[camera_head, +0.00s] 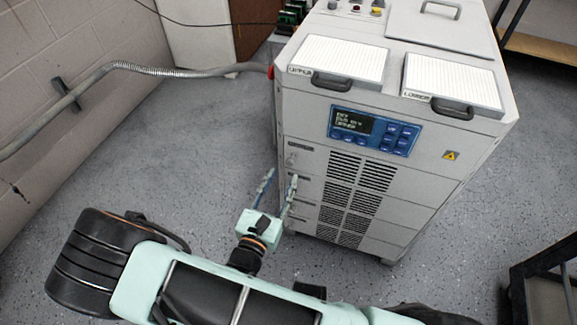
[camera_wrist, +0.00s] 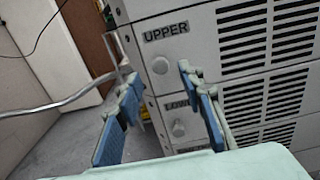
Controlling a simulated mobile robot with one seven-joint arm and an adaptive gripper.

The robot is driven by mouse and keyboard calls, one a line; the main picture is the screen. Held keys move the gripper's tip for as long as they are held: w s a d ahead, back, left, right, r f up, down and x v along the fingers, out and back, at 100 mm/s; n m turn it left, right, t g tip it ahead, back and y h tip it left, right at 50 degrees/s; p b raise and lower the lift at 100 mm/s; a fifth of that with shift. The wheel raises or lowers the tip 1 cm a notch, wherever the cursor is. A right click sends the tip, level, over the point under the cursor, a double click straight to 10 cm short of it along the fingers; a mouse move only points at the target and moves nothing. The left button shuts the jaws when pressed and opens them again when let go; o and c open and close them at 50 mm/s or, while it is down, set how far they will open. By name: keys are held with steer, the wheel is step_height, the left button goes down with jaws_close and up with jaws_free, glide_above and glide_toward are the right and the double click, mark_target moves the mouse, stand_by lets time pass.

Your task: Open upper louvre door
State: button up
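The grey cabinet (camera_head: 430,185) has louvred panels on its front. The upper louvre door (camera_head: 312,160) looks shut flush. In the wrist view, the upper louvre door (camera_wrist: 205,45) carries an "UPPER" label with a round pale knob (camera_wrist: 160,65) below it. A second knob (camera_wrist: 178,128) sits lower, by a partly hidden "LOWER" label (camera_wrist: 176,107). My gripper (camera_head: 281,178) is open and empty in front of the cabinet's left front edge. In the wrist view, my gripper (camera_wrist: 158,78) has its blue-padded fingers spread, with the upper knob appearing between their tips. No contact shows.
A blue control panel (camera_head: 373,130) sits above the louvres. Two white filter panels with dark handles, the left one (camera_head: 338,60) and the right one (camera_head: 452,80), lie on top. A grey hose (camera_head: 140,68) runs to the cabinet's left side. Floor left of the cabinet is clear.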

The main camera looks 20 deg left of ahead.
mark_target(289, 163)
steer(key=w, duration=0.4)
steer(key=w+b, duration=0.1)
steer(key=w, duration=0.1)
steer(key=shift+d, duration=0.25)
steer(key=shift+c, duration=0.4)
jaws_close()
